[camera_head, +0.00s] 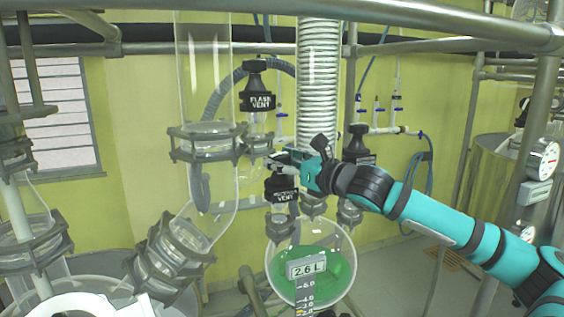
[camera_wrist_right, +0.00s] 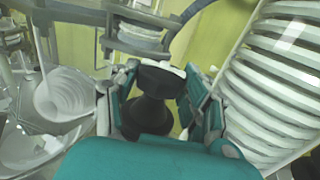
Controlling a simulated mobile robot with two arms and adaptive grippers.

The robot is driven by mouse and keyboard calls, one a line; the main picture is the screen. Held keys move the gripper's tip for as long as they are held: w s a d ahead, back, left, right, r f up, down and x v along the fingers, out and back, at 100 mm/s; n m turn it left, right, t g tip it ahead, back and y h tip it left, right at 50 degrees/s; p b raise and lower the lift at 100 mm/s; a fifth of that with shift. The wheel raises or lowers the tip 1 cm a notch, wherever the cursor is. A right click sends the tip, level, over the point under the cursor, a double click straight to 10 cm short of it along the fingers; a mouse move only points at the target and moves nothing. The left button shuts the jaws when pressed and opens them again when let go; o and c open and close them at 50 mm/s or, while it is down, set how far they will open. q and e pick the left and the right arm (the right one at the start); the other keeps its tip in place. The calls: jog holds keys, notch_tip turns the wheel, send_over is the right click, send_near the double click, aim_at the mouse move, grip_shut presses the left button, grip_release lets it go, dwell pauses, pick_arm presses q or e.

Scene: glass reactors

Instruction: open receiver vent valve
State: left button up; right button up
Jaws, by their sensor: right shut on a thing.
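The receiver vent valve (camera_head: 281,188) is a black valve with a white-lettered label, partly hidden behind my gripper in the head view. In the right wrist view its black knob (camera_wrist_right: 160,82) sits between my fingers. My right gripper (camera_head: 276,162) reaches in from the right and is shut on this knob; it also shows in the right wrist view (camera_wrist_right: 165,90). Below the valve is the round glass receiver (camera_head: 340,270) with green liquid and a "2.6 L" tag. My left gripper is not in view.
The black flash vent valve (camera_head: 257,88) hangs just above and left of my gripper. A white coiled condenser (camera_head: 318,75) stands close behind it. A wide glass tube (camera_head: 203,80) with metal clamps is on the left. A metal rail (camera_head: 300,10) crosses the top.

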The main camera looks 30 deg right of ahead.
jog(key=o, duration=1.2)
jog(key=shift+a, duration=0.1)
jog(key=shift+w+h, duration=0.1)
jog(key=shift+h, duration=0.3)
